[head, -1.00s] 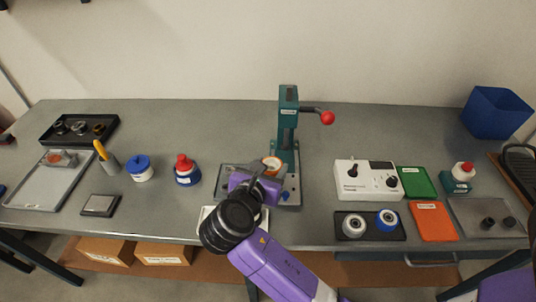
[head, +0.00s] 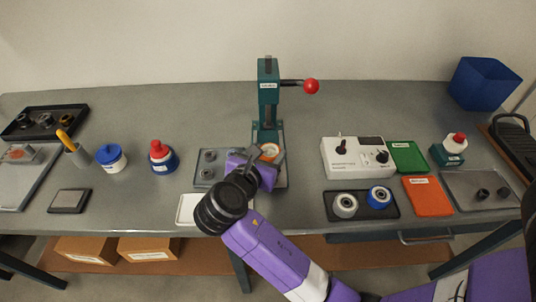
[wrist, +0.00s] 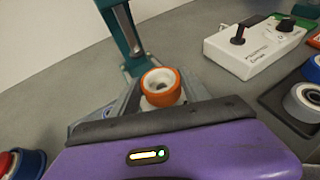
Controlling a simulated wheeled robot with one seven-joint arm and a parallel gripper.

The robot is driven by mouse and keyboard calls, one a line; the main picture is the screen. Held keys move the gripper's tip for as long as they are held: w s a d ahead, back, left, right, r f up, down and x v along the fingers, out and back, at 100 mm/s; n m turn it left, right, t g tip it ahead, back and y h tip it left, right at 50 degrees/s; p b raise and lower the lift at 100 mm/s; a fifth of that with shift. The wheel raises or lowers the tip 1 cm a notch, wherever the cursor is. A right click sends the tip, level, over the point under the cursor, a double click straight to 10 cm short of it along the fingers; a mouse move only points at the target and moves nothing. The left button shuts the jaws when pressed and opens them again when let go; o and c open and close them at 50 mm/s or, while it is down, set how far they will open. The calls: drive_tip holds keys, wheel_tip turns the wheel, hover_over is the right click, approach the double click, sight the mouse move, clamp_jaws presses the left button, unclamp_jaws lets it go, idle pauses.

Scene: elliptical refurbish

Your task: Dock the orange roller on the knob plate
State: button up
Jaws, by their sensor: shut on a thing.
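The orange roller (wrist: 161,88) has an orange rim and a pale hub with a dark hole. It sits between my gripper's fingers in the wrist view, and the head view shows it (head: 270,151) in front of the green press (head: 268,95). My gripper (wrist: 160,97) is shut on it. Whether the roller touches the press's base is unclear. A grey plate with two dark knobs (head: 463,199) lies at the far right. The grey plate at the press's foot (head: 200,182) also carries round knobs, partly hidden by my gripper, so which one is the knob plate is not certain.
A white control box (head: 350,168), a dark tray (head: 363,213) with a white and a blue roller, and green (head: 407,157) and orange (head: 428,197) mats lie right of the press. A red-lidded pot (head: 162,157) stands left. Bare table lies between pot and press plate.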

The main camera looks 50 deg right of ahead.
drive_tip(key=shift+f+b, duration=0.85)
drive_tip(key=shift+f, duration=0.05)
drive_tip(key=shift+r+p, duration=0.1)
drive_tip(key=shift+p, duration=1.6)
drive_tip(key=shift+f, duration=0.6)
idle(0.7)
drive_tip(key=o, duration=1.1)
